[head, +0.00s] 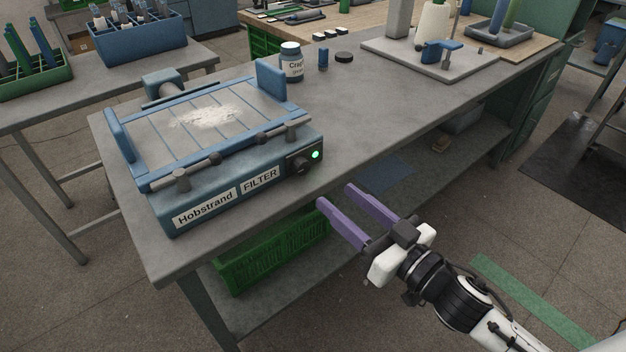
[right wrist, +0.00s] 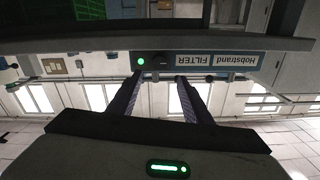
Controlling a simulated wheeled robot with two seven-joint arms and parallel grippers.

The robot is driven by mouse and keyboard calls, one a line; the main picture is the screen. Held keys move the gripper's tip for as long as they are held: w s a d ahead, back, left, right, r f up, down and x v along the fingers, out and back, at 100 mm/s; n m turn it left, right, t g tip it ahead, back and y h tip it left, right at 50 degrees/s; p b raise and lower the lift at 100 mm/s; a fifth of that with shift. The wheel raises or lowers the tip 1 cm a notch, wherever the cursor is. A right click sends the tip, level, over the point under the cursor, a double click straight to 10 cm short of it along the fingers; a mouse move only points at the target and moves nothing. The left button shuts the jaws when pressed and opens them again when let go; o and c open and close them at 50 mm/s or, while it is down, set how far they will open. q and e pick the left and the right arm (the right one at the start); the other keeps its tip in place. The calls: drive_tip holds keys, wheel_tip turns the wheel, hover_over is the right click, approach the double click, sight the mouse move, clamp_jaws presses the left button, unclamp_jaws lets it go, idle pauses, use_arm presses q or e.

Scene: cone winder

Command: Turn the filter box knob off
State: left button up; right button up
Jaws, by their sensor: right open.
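The blue filter box (head: 240,185) stands on the near left of the grey table, with a "Hobstrand FILTER" label on its front. Its dark knob (head: 299,163) is at the right end of the front face, beside a lit green light (head: 316,154). My right gripper (head: 335,195), with purple fingers, is open and empty. It is in front of the table edge, right of and apart from the knob. In the upside-down right wrist view the knob (right wrist: 159,60) shows ahead between the fingertips, with the green light (right wrist: 140,61) beside it. My left gripper is not in view.
A labelled jar (head: 292,66), a small blue bottle (head: 323,58) and a black disc (head: 344,57) stand behind the box. A green crate (head: 270,252) sits on the shelf below. The table right of the box is clear.

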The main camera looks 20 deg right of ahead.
sight(304, 169)
drive_tip(key=x, duration=0.9)
drive_tip(key=shift+w+f, duration=0.1)
drive_tip(key=shift+w, duration=0.1)
drive_tip(key=c, duration=1.1)
